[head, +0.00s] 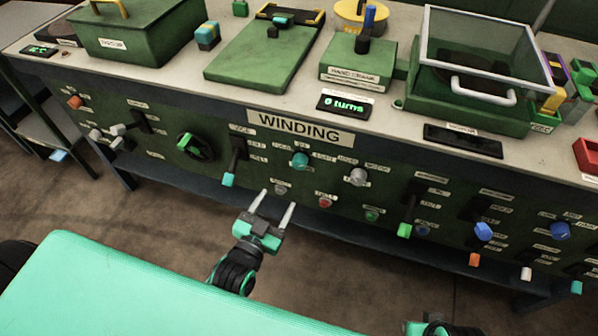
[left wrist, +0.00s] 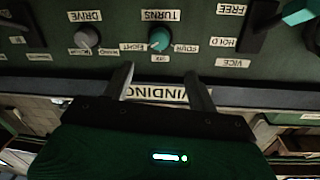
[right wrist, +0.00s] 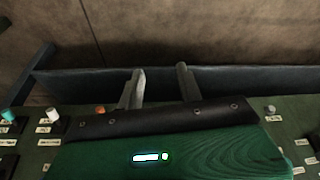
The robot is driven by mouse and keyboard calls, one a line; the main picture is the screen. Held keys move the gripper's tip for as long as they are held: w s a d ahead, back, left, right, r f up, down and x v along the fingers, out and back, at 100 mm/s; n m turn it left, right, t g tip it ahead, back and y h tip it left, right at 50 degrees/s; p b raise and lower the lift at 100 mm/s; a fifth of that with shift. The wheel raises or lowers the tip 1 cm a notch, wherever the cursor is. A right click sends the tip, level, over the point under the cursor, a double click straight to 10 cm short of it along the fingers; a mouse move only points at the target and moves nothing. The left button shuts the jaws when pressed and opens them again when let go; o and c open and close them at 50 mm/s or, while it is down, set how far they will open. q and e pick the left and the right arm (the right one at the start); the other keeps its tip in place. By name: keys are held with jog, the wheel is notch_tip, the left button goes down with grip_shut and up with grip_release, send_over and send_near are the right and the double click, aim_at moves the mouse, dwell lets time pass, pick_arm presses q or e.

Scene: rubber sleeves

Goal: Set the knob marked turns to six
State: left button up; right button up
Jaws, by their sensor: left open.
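The knob marked turns is teal (head: 299,160) and sits on the green front panel below the winding sign. It shows upside down in the left wrist view (left wrist: 160,39), with small labels around it reading four, six and eight; I cannot tell which one it points at. My left gripper (head: 275,203) is open and empty in front of the panel, below the knob and apart from it. My right gripper (right wrist: 160,82) is open and empty in the right wrist view, its fingers over the floor and a dark rail; only a bit of that arm shows in the head view.
A grey drive knob (head: 357,176) is right of the turns knob, and a teal-tipped vice lever (head: 229,178) is left. Red (head: 325,201) and green (head: 372,215) buttons are below. A display (head: 345,104) reads 0 turns. A teal surface (head: 130,290) fills the lower left.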

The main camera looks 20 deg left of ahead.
aim_at(297, 166)
pick_arm(q)
jog(key=w, duration=0.4)
jog(key=w+d, duration=0.1)
jog(key=w, duration=0.6)
jog(key=shift+w+d+b, duration=0.2)
jog(key=shift+w+b, duration=0.15)
jog(key=shift+w, duration=0.05)
jog(key=shift+w+f, duration=0.1)
jog(key=shift+w, duration=0.6)
pick_arm(e)
jog(key=shift+r, duration=0.95)
jog(key=shift+s, duration=0.1)
pick_arm(q)
jog(key=c, duration=1)
